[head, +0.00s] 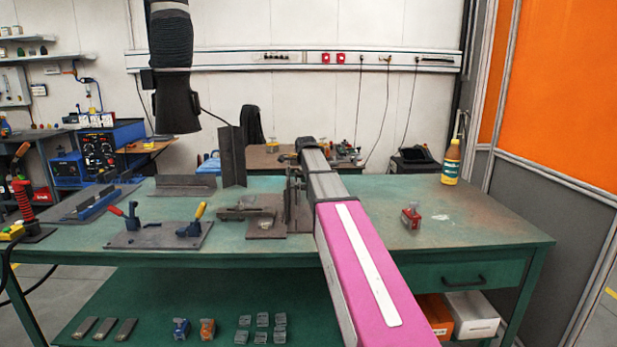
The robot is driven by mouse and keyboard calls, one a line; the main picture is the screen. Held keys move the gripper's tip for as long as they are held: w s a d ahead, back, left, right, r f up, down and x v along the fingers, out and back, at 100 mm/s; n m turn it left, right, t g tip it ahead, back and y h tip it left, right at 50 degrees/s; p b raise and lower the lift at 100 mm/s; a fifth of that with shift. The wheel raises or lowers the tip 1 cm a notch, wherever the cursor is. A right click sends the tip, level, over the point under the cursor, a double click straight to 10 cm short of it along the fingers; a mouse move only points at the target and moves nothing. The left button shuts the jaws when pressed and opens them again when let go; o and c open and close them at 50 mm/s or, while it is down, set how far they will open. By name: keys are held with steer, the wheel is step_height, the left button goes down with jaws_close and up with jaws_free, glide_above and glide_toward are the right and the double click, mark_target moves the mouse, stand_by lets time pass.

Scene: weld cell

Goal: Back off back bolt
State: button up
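On the green table, a dark steel fixture (265,222) stands left of my arm, with a flat plate and a clamp-like part (243,213) on it. An upright dark plate (300,209) is close to my arm's far end. No back bolt can be made out; it is too small or hidden by my arm. My pink and grey arm reaches from the lower right to the fixture's right side. My gripper (294,185) seems to be at the arm's far end, beside the fixture. Its fingers are not clear, and contact cannot be told.
A plate with blue and red-yellow toggle clamps (158,235) lies front left. An upright angle piece (232,157) stands behind. A small red block (411,216) and a yellow bottle (451,163) are on the right, with clear table (470,215) around them.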

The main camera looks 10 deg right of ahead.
steer(key=o, duration=0.6)
steer(key=shift+o, duration=0.2)
steer(key=v, duration=0.5)
steer(key=shift+c, duration=0.2)
